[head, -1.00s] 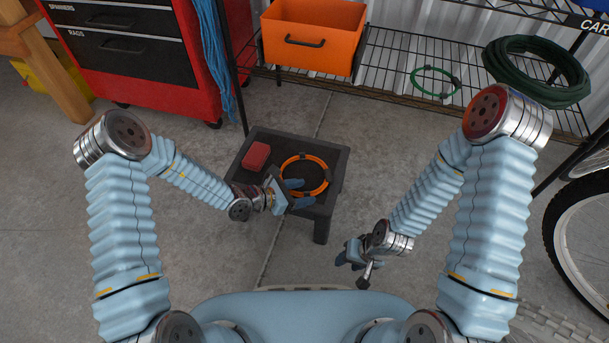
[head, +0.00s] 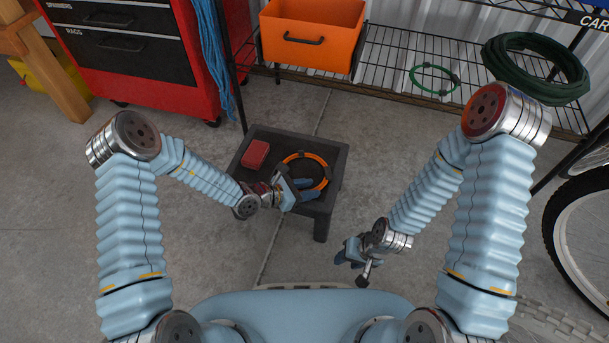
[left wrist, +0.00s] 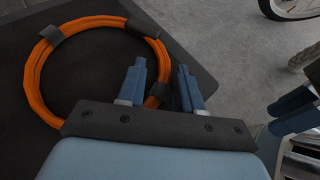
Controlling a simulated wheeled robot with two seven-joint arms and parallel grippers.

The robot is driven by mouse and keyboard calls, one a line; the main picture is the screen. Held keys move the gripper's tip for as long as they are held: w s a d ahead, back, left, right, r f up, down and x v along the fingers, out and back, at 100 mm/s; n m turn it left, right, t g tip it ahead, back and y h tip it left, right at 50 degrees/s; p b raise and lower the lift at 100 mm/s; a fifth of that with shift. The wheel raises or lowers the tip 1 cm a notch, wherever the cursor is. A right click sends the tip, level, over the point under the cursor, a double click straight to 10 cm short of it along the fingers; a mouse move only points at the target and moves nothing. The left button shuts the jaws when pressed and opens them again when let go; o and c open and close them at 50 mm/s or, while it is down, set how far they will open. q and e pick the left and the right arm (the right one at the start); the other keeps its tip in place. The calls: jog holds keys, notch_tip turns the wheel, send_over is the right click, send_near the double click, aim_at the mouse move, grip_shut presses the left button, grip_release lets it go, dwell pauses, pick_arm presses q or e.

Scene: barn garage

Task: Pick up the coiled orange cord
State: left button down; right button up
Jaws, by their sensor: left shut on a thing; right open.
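The coiled orange cord (head: 307,158) is a ring with dark bands around it, lying on a small black stool (head: 330,205). In the left wrist view the cord (left wrist: 37,75) fills the upper left. My left gripper (head: 308,187) is at the cord's near side. In the left wrist view its blue fingers (left wrist: 160,88) stand on either side of the coil's near right part and are shut on it. The exact contact is partly hidden by the fingers. My right gripper (head: 350,252) is open and empty, low over the floor to the right of the stool.
A red box (head: 255,154) lies on the stool, left of the cord. Behind stand a red tool chest (head: 215,75) and a wire shelf with an orange bin (head: 312,35), a green ring (head: 434,80) and a dark green hose (head: 535,68). A bicycle wheel (head: 560,230) is at right.

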pick_arm(q)
jog(key=shift+a+f, duration=0.15)
jog(key=shift+f, duration=0.05)
notch_tip(320, 180, up, 4)
jog(key=shift+a+f+p, duration=0.1)
jog(key=shift+p, duration=0.35)
jog(key=s+a+r+p, duration=0.1)
jog(key=s+a+r, duration=0.7)
jog(key=s+r, duration=0.1)
jog(key=shift+s+a+r+p, duration=0.25)
jog(key=shift+s+a+p, duration=0.15)
jog(key=shift+s, duration=0.4)
jog(key=shift+w, duration=0.1)
